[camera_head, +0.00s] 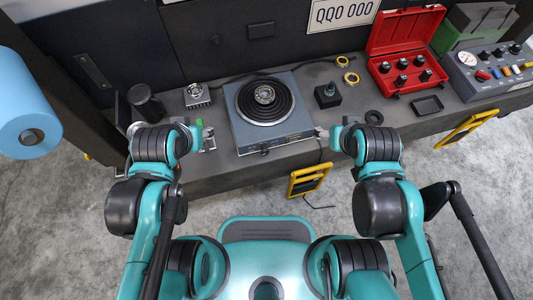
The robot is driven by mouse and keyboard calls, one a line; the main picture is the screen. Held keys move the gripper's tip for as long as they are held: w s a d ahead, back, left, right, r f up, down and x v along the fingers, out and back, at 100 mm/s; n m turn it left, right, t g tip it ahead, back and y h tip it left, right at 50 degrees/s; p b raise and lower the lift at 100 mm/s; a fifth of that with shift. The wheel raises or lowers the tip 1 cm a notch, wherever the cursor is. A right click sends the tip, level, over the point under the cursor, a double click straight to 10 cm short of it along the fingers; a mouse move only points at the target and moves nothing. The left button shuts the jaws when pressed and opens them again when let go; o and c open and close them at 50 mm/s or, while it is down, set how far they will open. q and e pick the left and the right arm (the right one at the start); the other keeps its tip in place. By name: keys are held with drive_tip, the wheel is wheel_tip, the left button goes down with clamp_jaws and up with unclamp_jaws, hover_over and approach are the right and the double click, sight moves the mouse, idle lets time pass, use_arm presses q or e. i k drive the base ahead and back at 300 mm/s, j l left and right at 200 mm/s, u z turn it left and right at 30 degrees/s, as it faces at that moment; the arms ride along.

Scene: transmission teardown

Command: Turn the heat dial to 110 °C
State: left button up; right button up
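A grey-blue heating unit (240,133) with a round black coiled top stands on the bench in the middle. A metal ring-shaped part (264,95) sits at the centre of its top. A small dark knob (265,152) shows low on its front face; its markings are too small to read. My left gripper (209,139) is just left of the unit's front corner. My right gripper (322,132) is near its right front corner. Both appear empty, but their fingers are too small and partly hidden to tell open from shut.
A control box (490,72) with a gauge and several knobs is at the far right, beside an open red case (405,78). A black block (327,95) and yellow rings (351,78) lie right of the heater. A small metal part (196,95) and black cylinder (146,104) stand left.

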sight(264, 151)
drive_tip(key=k+j+z, duration=0.1)
drive_tip(key=z, duration=0.7)
drive_tip(key=k+j+z, duration=0.1)
drive_tip(key=z, duration=0.3)
drive_tip(key=k, duration=1.1)
drive_tip(key=j, duration=0.1)
